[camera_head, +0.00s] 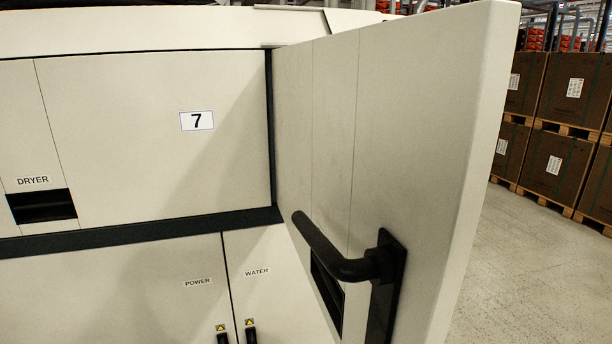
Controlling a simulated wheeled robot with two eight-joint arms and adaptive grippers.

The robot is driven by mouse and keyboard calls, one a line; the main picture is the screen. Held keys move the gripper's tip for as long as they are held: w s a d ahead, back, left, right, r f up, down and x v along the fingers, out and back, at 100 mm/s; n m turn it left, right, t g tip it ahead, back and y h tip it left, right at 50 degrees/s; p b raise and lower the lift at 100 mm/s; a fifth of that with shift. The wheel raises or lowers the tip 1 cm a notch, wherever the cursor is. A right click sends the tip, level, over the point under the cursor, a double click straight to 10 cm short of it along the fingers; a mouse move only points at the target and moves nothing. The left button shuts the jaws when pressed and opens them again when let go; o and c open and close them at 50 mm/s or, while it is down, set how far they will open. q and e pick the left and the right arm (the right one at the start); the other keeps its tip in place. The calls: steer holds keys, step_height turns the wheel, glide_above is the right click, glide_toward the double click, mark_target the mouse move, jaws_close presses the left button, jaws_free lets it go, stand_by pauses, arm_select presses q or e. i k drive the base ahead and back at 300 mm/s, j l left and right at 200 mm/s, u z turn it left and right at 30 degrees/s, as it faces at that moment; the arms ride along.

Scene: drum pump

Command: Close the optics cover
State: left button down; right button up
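A large off-white door panel (420,120), which looks like the optics cover, stands swung open at the right, jutting out from the machine front toward me. Its free edge is nearest me. No label naming it shows. A black bent lever handle (335,258) on a dark backing plate is on the panel's lower part, with a dark rectangular recess (328,293) beside it. The panel's bottom runs out of the frame. Neither of my grippers is in view, and nothing touches the handle.
The machine front has a panel marked 7 (196,120), a DRYER recess (41,206), and POWER (197,282) and WATER (257,272) doors below. Stacked brown boxes (556,164) on pallets stand at the right. The floor (530,270) between is clear.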

mark_target(386, 133)
steer(key=k+j+z, duration=0.35)
steer(key=j, duration=0.2)
steer(key=k+j+z, duration=0.3)
steer(key=k+j, duration=0.05)
steer(key=j, duration=0.1)
